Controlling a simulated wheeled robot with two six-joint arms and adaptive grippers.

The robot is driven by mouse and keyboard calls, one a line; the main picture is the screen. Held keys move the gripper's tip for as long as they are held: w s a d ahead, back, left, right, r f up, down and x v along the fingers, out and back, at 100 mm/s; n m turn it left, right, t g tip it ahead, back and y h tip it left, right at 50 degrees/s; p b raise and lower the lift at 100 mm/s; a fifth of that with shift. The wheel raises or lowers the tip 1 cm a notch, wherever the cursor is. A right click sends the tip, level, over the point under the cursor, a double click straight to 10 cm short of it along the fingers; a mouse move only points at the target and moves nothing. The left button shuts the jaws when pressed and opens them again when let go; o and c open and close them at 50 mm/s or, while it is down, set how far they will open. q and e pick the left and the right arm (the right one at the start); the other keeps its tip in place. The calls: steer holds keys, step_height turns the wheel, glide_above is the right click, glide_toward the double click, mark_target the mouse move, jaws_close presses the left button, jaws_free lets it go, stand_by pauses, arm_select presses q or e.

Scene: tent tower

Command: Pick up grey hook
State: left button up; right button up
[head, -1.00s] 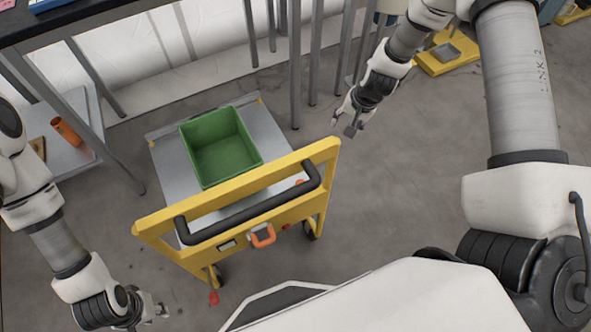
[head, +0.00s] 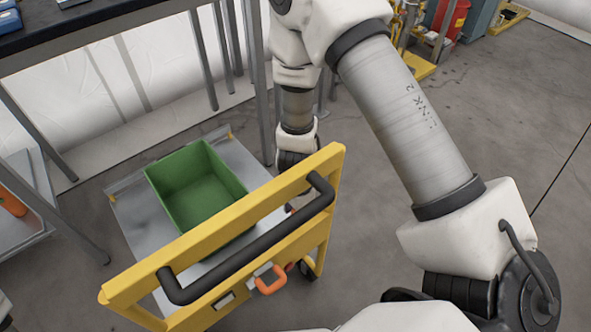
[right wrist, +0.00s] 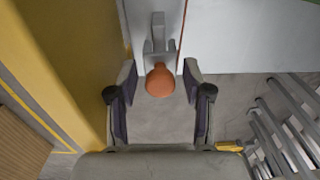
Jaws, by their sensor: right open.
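A grey hook-like piece (right wrist: 158,46) with a rounded orange end (right wrist: 160,81) shows at the top middle of the right wrist view, against a pale grey panel. My right gripper (right wrist: 159,74) is open, its dark-padded fingers on either side of the orange end. I cannot tell whether they touch it. In the head view, my right arm reaches down behind the yellow frame of the cart (head: 240,228), and the fingers are hidden. The grey hook cannot be made out there. My left gripper is out of view.
A green bin (head: 193,180) sits on the cart's grey deck (head: 134,215). Table legs stand behind the cart. Open floor lies to the right.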

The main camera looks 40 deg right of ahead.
step_height(320, 180, down, 2)
steer(key=shift+f+b, duration=0.1)
steer(key=shift+b, duration=0.3)
steer(key=shift+r, duration=0.2)
steer(key=shift+c, duration=0.4)
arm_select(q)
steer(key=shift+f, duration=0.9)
arm_select(e)
jaws_close()
arm_select(q)
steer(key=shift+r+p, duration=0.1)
steer(key=shift+p, duration=0.2)
arm_select(e)
steer(key=shift+r, duration=0.1)
